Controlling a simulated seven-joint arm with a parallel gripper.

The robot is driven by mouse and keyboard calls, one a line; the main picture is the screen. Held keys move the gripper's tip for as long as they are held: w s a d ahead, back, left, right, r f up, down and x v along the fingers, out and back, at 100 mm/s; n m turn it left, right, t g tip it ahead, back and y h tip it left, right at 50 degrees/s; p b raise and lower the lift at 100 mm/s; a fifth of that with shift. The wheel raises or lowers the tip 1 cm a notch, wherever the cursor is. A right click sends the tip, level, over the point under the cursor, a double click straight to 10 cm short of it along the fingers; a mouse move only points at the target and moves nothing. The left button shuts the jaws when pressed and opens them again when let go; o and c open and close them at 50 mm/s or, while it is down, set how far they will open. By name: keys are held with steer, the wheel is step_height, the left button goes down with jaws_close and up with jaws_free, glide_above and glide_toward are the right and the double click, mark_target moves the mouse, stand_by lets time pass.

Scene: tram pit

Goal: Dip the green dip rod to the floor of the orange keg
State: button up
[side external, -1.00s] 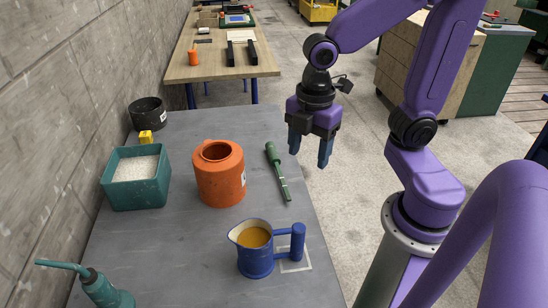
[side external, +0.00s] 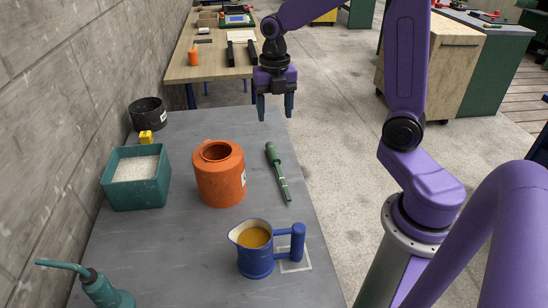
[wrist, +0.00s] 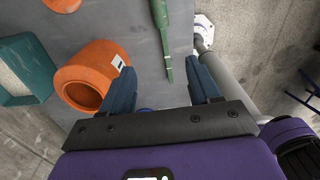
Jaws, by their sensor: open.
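The green dip rod (side external: 277,171) lies flat on the grey table, to the right of the orange keg. Its thick handle is toward the far end. The orange keg (side external: 220,175) stands upright with an open round mouth; its floor is hidden. My gripper (side external: 275,107) is open and empty, in the air above the far right part of the table. In the wrist view my gripper (wrist: 165,95) has its fingers apart, the rod (wrist: 162,38) lies beyond and between them, and the keg (wrist: 92,72) is at the left.
A blue jug (side external: 256,248) with amber liquid stands near the front. A teal oil can (side external: 105,291) is front left. Table is clear around the rod.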

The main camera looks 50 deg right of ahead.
glide_above(276, 163)
steer(key=f, duration=1.1)
steer(key=shift+a+f, duration=0.2)
steer(key=shift+a, duration=0.1)
steer(key=shift+d+f, duration=0.2)
steer(key=shift+f, duration=0.8)
steer(key=shift+d+f, duration=0.2)
steer(key=shift+f, duration=1.4)
steer(key=c, duration=1.1)
